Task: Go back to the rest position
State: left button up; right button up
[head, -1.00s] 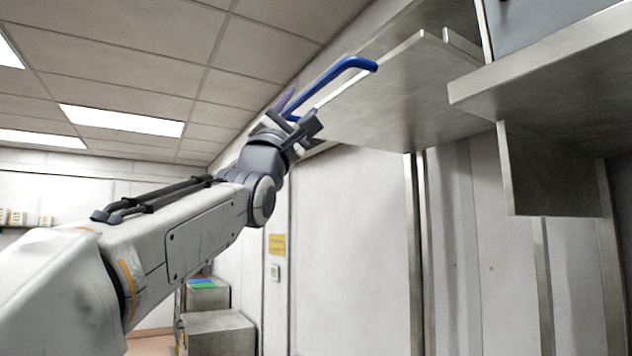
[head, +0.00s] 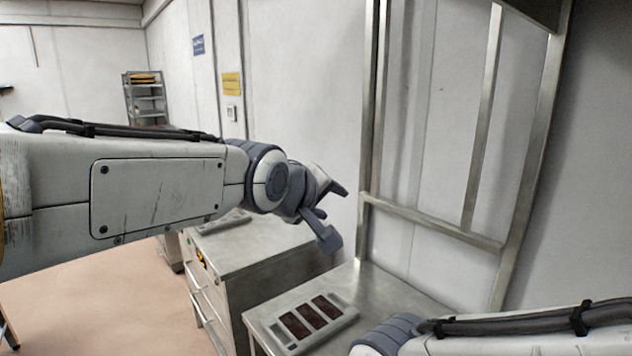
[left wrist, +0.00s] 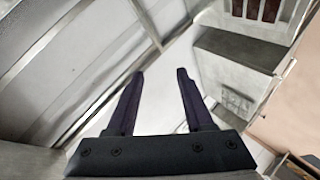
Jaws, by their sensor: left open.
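My left arm comes in from the left in the head view. Its gripper (head: 335,208) is in the air in front of the white wall, above the metal cabinet and table. Its two dark fingers are apart and empty in the left wrist view (left wrist: 158,98). Part of my right arm shows at the lower right of the head view, and its gripper is out of the picture.
A metal table (head: 400,290) holds a grey tray (head: 350,318) with several dark red blocks. A drawer cabinet (head: 255,262) stands left of it. A metal frame (head: 430,224) rises behind the table. A shelf rack (head: 144,96) stands far back. The floor (head: 110,305) at left is clear.

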pick_arm(q)
jog(key=s+f+m+g+y+b, duration=0.1)
jog(key=s+f+m+g, duration=0.2)
jog(key=s+f, duration=0.45)
jog(key=s+f+m+g+b, duration=0.1)
jog(key=s+f+m+g, duration=0.3)
jog(key=f, duration=0.6)
jog(key=s+a+f+m+g+y, duration=0.1)
jog(key=s+a+f+m+g, duration=0.1)
jog(key=s+f, duration=0.3)
jog(key=s+a+f+m+g+y+b, duration=0.1)
jog(key=s+a+f+m, duration=0.3)
jog(key=s, duration=0.7)
notch_tip(320, 180, down, 2)
jog(key=shift+s+a+f+m+g+y, duration=0.3)
jog(key=shift+a+g+y, duration=0.15)
jog(key=shift+g+y, duration=0.2)
